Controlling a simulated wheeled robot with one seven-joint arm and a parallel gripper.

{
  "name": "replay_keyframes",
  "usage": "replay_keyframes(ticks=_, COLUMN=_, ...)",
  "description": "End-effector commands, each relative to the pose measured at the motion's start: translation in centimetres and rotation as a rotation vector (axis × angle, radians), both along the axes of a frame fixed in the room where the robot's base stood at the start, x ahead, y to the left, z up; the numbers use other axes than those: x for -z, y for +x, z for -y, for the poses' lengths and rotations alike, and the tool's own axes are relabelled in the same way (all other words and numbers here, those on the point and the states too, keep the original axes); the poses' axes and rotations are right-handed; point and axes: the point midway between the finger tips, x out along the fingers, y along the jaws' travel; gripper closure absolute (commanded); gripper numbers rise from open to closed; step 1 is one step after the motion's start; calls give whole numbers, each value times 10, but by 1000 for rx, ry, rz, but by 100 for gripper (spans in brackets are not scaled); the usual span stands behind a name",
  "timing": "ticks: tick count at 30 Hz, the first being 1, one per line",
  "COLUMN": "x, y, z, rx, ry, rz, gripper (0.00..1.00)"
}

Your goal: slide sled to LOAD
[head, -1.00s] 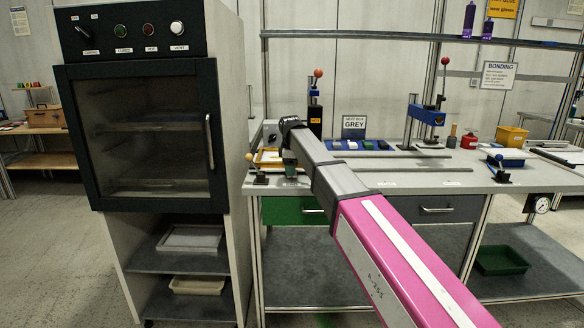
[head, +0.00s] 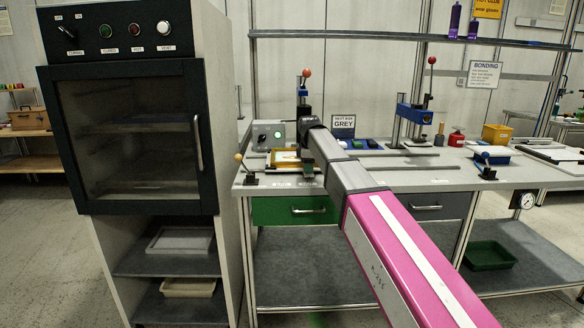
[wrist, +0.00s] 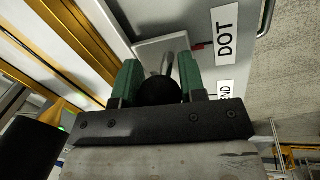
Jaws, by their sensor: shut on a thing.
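The sled appears to be the yellow-framed carriage (head: 285,157) on the left part of the bench; its yellow rails (wrist: 82,62) show at the upper left of the wrist view. My gripper (head: 307,167) is at its right front side. In the wrist view its green fingers (wrist: 160,86) are shut around a round black knob (wrist: 160,91) on a bent metal rod (wrist: 179,63). The rod stands by a grey plate (wrist: 152,48). A small red pointer (wrist: 198,46) is beside a DOT label (wrist: 225,33). No LOAD label is readable.
A lever with a tan ball (head: 239,158) stands left of the carriage. A blue press with a red ball (head: 306,73) and a grey box with a green light (head: 267,134) stand behind. A dark cabinet (head: 135,200) is left of the bench (head: 420,178).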

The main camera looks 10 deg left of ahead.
Motion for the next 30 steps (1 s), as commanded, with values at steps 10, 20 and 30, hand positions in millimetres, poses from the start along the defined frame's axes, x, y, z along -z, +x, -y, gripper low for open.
replay_keyframes(ticks=10, x=-1, y=23, z=98, rx=4, ry=-1, rz=1, gripper=100)
replay_keyframes(ticks=20, x=-1, y=44, z=183, rx=4, ry=-2, rz=1, gripper=100)
replay_keyframes(ticks=30, x=-1, y=58, z=239, rx=1, ry=-1, rz=0, gripper=100)
